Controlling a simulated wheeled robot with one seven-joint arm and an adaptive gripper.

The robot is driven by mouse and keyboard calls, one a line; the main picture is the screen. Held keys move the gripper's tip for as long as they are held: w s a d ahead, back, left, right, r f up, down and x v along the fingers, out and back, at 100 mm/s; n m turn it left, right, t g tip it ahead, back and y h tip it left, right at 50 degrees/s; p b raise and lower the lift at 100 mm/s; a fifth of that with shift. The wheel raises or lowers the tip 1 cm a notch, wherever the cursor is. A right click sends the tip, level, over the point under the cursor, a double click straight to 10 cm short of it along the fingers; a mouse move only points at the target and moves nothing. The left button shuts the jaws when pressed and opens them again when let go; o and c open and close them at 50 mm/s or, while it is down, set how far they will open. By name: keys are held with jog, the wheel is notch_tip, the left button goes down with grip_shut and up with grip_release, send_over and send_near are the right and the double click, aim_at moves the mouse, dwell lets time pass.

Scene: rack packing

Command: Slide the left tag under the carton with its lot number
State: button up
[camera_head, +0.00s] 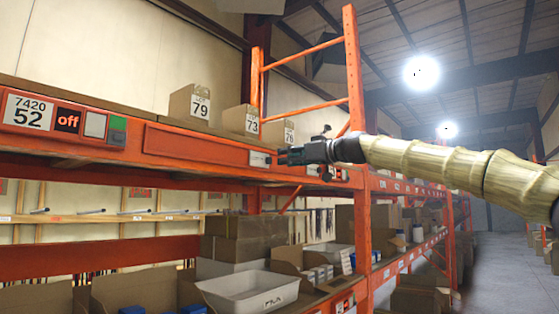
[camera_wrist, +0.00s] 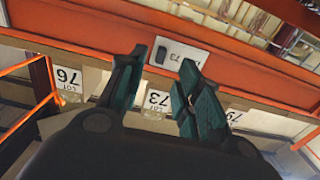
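Above the beam stand three cartons, LOT 79 (camera_head: 183,104), LOT 73 (camera_head: 234,119) and LOT 76 (camera_head: 284,142). The tag is roughly below LOT 73 and LOT 76. My gripper (camera_head: 280,157) is open at the tag; in the wrist view the fingers of my gripper (camera_wrist: 164,56) stand apart, the right fingertip overlapping the tag. Whether they touch it is unclear.
The orange beam (camera_head: 195,146) runs along the shelf front, with a 7420 52 panel (camera_head: 28,112) marked "off" at its left. An orange upright (camera_head: 355,70) rises behind my gripper. Below are a white tray (camera_head: 250,295) and cardboard boxes. The aisle (camera_head: 488,262) at right is open.

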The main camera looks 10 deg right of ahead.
jog(key=v, duration=0.6)
dwell(0.5)
